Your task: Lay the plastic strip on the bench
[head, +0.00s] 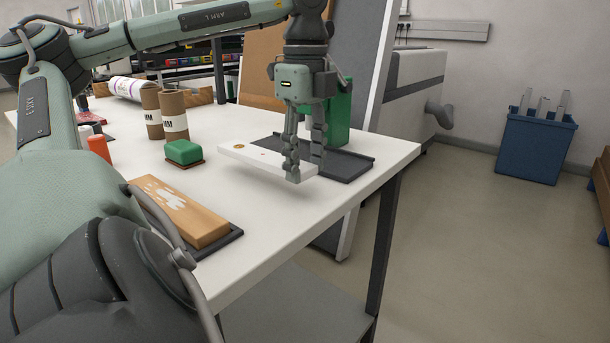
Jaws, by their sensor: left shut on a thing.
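The plastic strip (245,155) is a flat white bar with a small brown spot and a red dot on top. It lies level over the right part of the white bench (225,197). My left gripper (303,166) points down and is shut on the strip near its right end. I cannot tell whether the strip's underside touches the bench. My right gripper is not in view.
A green-topped brush (183,152), cardboard tubes (173,110) and a wooden block (180,212) stand leftward. A blue bin (535,148) is on the floor.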

